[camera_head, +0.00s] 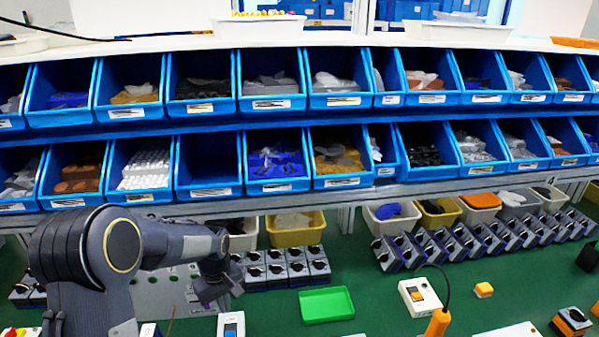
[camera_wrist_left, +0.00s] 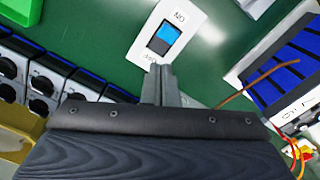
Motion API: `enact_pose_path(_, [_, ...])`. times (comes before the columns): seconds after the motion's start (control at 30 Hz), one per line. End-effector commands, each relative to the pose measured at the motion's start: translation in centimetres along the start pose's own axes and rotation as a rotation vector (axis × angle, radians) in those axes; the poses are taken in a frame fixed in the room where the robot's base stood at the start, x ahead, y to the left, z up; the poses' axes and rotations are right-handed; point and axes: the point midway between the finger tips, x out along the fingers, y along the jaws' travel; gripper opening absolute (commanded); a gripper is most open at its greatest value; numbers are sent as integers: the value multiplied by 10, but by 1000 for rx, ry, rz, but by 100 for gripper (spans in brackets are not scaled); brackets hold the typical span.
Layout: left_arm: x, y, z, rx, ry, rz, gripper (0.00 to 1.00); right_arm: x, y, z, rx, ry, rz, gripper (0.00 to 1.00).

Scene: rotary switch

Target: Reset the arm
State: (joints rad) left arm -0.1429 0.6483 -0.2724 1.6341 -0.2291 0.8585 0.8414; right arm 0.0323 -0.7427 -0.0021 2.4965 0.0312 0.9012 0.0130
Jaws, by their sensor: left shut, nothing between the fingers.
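My left arm comes in from the left in the head view. My left gripper (camera_head: 218,300) hangs low over the green table, pointing down near a white switch box (camera_head: 231,325). In the left wrist view the gripper (camera_wrist_left: 160,72) is shut and holds nothing. Its fingertips are by the OFF end of the white switch box (camera_wrist_left: 174,32), which has a blue-and-black rocker and an ON label. I cannot tell whether they touch it. My right gripper is not in view.
Rows of black rotary switch boxes (camera_head: 278,270) stand behind the gripper. A green tray (camera_head: 326,304) lies to its right, with a white button box (camera_head: 419,297) beyond. Blue bins (camera_head: 271,105) fill the shelves behind. Green tabletop is clear between tray and button box.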

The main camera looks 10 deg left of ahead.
Motion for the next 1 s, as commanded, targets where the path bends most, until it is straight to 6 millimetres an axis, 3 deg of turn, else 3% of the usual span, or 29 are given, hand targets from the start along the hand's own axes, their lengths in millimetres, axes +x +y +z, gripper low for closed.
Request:
enact_pose_path(0.17, [-55,-26,20,57,-5,117,0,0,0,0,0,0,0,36])
enact_pose_path(0.3, [-106,-59,57,160,12,243,0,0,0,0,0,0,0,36])
enact_pose_path(0.5, [-152,-105,122,331,94,395,0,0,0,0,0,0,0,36])
enact_pose_path(0.73, [-162,-143,190,514,230,490,0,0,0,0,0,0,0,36])
enact_pose_path(0.83, [-159,-151,207,565,273,505,0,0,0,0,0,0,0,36])
enact_pose_path(1.0, [-156,-155,218,603,305,511,0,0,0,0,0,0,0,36])
